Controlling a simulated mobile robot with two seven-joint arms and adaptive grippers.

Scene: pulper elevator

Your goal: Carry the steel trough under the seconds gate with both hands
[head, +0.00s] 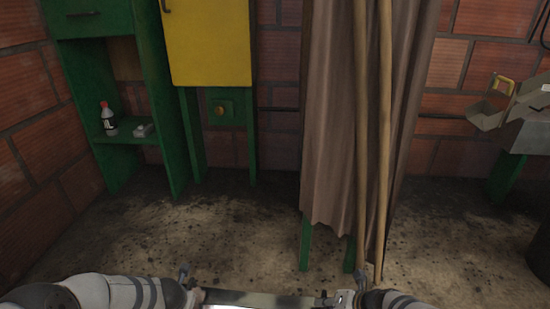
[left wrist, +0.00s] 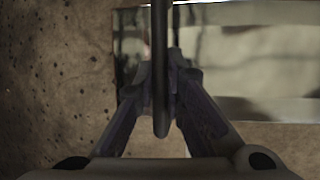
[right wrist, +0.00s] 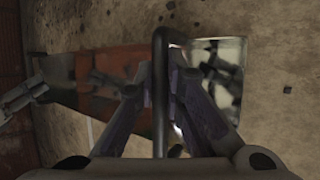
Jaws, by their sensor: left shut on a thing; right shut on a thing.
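The steel trough (head: 262,300) shows at the bottom edge of the head view, mostly cut off. It is shiny and spans between my two grippers. My left gripper (head: 190,284) is shut on a dark bar handle at the trough's left end; the trough (left wrist: 270,60) stretches to the right of it in the left wrist view. My right gripper (head: 345,298) is shut on the handle at the other end; the reflective trough (right wrist: 215,75) also shows in the right wrist view. Floor lies below. I cannot tell which part is the seconds gate.
A green cabinet (head: 160,90) with a bottle (head: 109,120) stands left, beside a yellow panel (head: 208,42). A metal chute (head: 487,118) with a yellow handle (head: 505,83) is at right. Floor is open at left.

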